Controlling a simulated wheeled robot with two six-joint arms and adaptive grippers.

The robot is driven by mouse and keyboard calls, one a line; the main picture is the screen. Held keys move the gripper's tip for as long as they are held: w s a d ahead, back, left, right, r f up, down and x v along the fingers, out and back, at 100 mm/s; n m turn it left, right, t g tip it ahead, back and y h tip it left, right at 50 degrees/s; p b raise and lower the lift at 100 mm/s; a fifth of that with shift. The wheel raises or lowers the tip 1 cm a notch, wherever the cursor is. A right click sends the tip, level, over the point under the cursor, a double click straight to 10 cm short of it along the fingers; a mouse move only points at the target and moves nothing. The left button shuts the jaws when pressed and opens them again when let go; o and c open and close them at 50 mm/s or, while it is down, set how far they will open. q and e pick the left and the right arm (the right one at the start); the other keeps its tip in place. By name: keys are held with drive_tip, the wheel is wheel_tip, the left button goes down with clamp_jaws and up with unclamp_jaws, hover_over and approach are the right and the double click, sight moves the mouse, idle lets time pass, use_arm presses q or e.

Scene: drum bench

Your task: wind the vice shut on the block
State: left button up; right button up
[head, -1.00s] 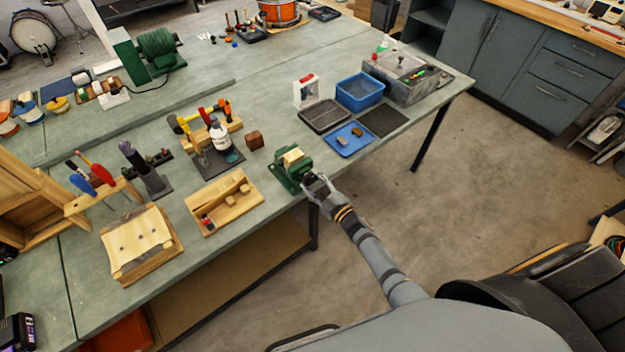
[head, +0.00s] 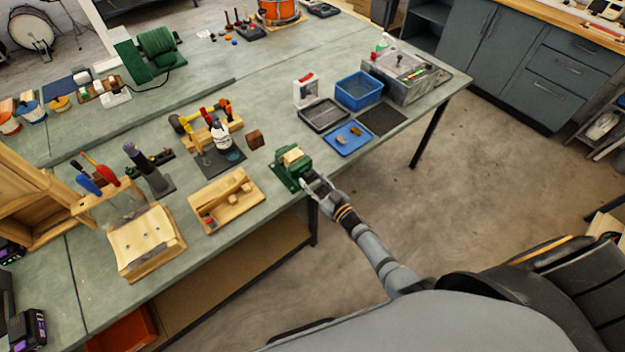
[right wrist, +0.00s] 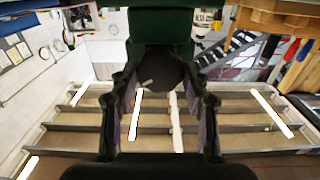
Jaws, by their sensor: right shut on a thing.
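The green vice (head: 287,172) stands at the front edge of the bench, with the pale wooden block (head: 292,155) between its jaws at the top. I cannot tell whether the jaws touch the block. My right gripper (head: 313,183) is at the vice's front, shut on the dark handle of the vice. In the right wrist view the dark round handle (right wrist: 160,72) sits between the two fingers, below the green vice body (right wrist: 160,25). My left gripper is not in view.
A wooden tray (head: 228,199) lies left of the vice, and a small brown block (head: 255,139) sits behind it. A blue tray (head: 348,139) with small parts is to the right.

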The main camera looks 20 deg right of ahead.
drive_tip(key=shift+s+f+m, duration=0.25)
drive_tip(key=shift+f+m, duration=0.05)
drive_tip(key=shift+f, duration=0.15)
drive_tip(key=o, duration=0.8)
drive_tip(key=shift+c, duration=0.2)
drive_tip(key=o, duration=0.4)
drive_tip(key=shift+d+r, duration=0.1)
drive_tip(key=shift+r, duration=0.25)
drive_tip(key=v, duration=1.2)
